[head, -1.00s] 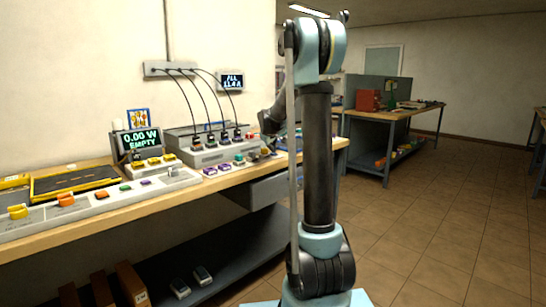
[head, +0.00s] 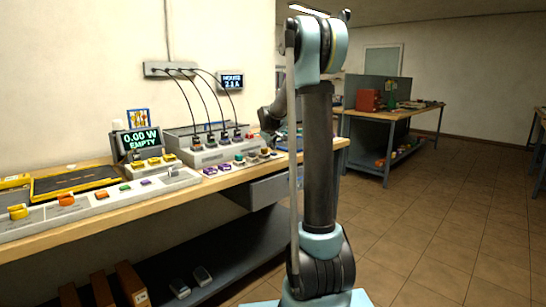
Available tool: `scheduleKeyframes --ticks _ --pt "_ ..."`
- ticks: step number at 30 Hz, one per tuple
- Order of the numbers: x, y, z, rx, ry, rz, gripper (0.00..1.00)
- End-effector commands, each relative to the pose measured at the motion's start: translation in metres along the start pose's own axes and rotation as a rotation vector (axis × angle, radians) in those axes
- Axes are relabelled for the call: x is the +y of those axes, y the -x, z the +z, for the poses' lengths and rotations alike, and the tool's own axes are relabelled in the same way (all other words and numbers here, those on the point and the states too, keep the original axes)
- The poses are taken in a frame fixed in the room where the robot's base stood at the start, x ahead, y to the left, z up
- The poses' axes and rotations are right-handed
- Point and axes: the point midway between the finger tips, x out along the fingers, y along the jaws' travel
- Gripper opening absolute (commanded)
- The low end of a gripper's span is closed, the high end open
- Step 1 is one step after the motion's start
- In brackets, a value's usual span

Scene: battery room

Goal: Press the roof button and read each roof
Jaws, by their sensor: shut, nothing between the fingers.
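The wall display (head: 231,81) reads what looks like "HOUSE" over "3.1 A"; the small digits are hard to be sure of. Below it stands a grey console (head: 203,150) with several dark plugs and cables on top. A row of small round buttons (head: 252,157), green and brownish, runs along its front right. Their labels are too small to read, so I cannot tell which is the roof button. My gripper (head: 267,125) shows small and dark above the console's right end, apart from the buttons. It is shut and empty, partly lost against my arm.
A second meter (head: 139,139) reads "0.00 W EMPTY". A pale strip with coloured pieces (head: 101,194) lies along the bench's front edge (head: 120,212). Purple pieces (head: 217,171) lie before the console. Another workbench (head: 388,115) stands behind right. The tiled floor at right is clear.

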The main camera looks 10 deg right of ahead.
Motion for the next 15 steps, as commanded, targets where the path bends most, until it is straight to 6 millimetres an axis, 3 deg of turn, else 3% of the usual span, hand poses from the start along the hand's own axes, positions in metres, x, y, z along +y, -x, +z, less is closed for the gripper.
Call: scheduleKeyframes --ticks 15 --pt "0.0068 0.0095 -0.0069 0.0 0.0 0.0 0.0"
